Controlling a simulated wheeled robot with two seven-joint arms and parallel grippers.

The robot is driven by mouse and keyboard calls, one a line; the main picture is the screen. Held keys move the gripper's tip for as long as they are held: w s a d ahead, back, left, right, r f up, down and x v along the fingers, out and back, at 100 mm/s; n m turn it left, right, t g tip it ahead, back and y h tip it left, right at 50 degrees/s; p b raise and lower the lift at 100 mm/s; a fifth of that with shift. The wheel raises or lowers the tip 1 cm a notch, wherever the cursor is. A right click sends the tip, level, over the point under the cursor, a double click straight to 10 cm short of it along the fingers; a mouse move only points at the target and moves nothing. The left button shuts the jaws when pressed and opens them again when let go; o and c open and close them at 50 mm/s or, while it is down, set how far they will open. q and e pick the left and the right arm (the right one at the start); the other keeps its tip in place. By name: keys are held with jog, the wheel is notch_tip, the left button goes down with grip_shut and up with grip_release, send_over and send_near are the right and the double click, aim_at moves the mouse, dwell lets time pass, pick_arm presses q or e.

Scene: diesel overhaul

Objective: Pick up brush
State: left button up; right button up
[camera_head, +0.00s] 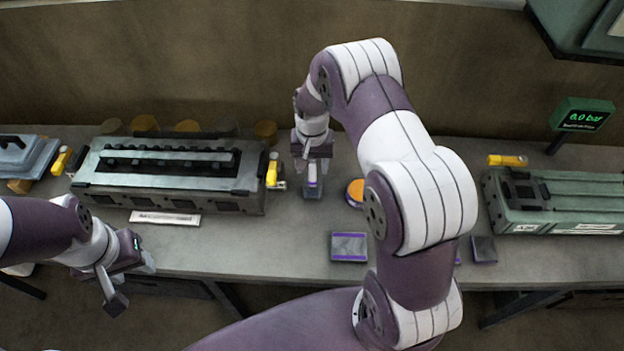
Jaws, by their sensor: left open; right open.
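My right gripper (312,172) points down over the bench, just right of the engine block. Its jaws are open around or just above a small grey and purple upright thing (313,191), which looks like the brush. The gripper partly hides its top, and I cannot tell whether the fingers touch it. My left gripper (131,281) is open and empty at the lower left, in front of the bench's front edge.
The grey bench (270,249) carries a long engine block (165,203) at left and a green case (560,204) at right. A grey-purple block (349,247) and an orange-topped round thing (355,192) lie near my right arm. A pressure display (582,115) reads 0.0 bar.

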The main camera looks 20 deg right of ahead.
jog(key=shift+d+f, duration=0.1)
grip_shut()
notch_tip(320, 180, up, 9)
jog(key=shift+r+b, duration=0.1)
jog(key=shift+b, duration=0.85)
jog(key=shift+r, duration=0.45)
